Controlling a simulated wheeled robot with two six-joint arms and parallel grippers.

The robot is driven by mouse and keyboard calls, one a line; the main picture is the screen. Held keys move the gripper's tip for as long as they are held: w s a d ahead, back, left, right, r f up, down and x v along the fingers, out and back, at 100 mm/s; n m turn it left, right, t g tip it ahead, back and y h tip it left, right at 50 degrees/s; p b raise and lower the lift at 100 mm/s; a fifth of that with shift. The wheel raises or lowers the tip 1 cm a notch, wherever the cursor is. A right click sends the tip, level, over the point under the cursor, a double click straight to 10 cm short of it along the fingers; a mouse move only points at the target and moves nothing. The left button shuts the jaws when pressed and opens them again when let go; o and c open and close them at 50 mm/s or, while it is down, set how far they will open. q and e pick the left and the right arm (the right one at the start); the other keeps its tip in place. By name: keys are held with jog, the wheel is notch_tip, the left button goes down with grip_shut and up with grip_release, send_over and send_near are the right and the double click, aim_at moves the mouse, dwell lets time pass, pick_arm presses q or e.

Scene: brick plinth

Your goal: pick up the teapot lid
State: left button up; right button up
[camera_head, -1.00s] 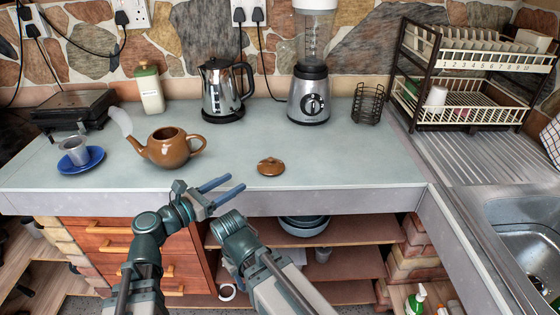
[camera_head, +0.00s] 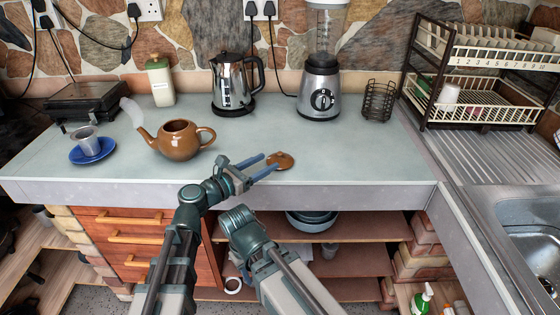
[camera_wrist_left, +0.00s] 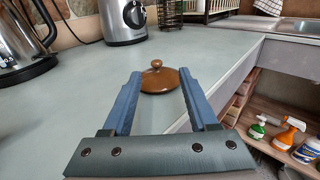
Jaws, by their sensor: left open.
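The brown teapot lid (camera_head: 281,160) lies on the counter near its front edge, knob up. My left gripper (camera_head: 268,166) is open and empty, its blue fingers pointing at the lid. In the left wrist view the lid (camera_wrist_left: 160,79) shows between and just beyond the open fingertips (camera_wrist_left: 160,82). I cannot tell if a finger touches it. The brown teapot (camera_head: 178,141) stands uncovered to the left, spout to the left. My right arm shows at the bottom middle, in front of the counter; I cannot make out its fingers.
A steel kettle (camera_head: 233,86) and a blender (camera_head: 319,92) stand at the back of the counter (camera_head: 340,150). A wire holder (camera_head: 378,101) and a dish rack (camera_head: 480,105) are at the right. A blue saucer (camera_head: 92,153) with a grey cup is at the left.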

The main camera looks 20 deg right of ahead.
aim_at(278, 154)
pick_arm(q)
jog(key=x, duration=0.5)
jog(key=shift+w+a, duration=0.2)
jog(key=shift+w, duration=0.05)
grip_shut()
